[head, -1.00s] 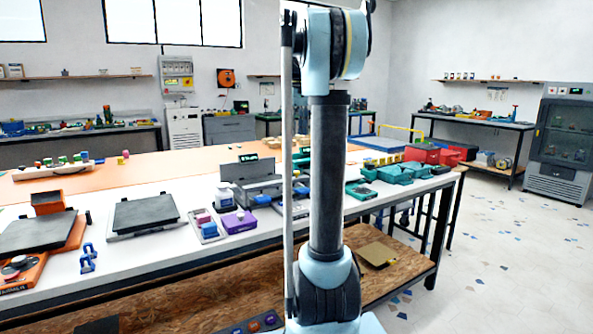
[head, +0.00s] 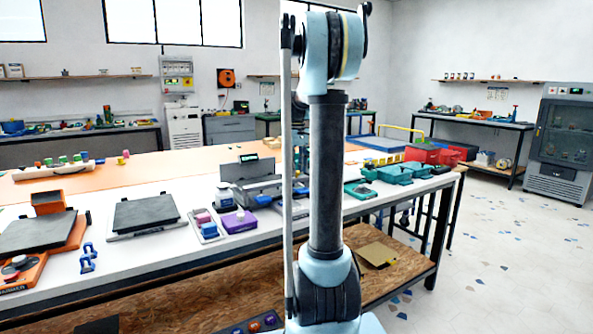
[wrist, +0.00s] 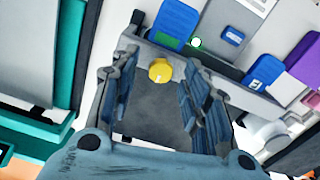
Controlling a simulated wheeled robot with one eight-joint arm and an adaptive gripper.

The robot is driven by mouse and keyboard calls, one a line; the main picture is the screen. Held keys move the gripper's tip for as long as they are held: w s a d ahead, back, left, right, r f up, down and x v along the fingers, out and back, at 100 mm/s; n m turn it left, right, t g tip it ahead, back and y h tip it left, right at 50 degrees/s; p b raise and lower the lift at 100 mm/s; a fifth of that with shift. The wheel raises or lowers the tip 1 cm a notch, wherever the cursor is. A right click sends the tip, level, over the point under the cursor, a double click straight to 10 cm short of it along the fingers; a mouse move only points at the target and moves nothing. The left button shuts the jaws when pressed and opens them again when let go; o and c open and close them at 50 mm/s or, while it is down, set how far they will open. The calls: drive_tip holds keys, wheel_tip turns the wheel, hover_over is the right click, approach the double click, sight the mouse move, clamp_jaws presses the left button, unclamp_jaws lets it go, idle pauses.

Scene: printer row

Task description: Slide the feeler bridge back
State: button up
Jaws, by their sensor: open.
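In the wrist view a yellow round knob (wrist: 160,71) sits on a grey bar (wrist: 240,93) that runs slantwise across the picture; I take this bar for the feeler bridge, but no label shows. My gripper (wrist: 158,84) is open. Its two blue-grey fingers show on either side of the knob, with gaps between them and it. I cannot tell how far above the knob the fingers are. A dark grey surface shows between the fingers. In the head view my arm hides the gripper and the knob.
In the wrist view a blue block (wrist: 176,22) and a purple block (wrist: 303,66) lie beyond the bar; a teal frame (wrist: 35,130) is at left. In the head view printers (head: 145,214) and small trays stand along the white table (head: 140,255). The floor at right is clear.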

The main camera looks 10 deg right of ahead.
drive_tip(key=shift+f, duration=0.2)
clamp_jaws()
drive_tip(key=w+a, duration=0.3)
drive_tip(key=w, duration=0.8)
drive_tip(key=w+a, duration=0.4)
drive_tip(key=w, duration=0.6)
drive_tip(key=shift+w, duration=0.4)
drive_tip(key=shift+w+r, duration=0.1)
unclamp_jaws()
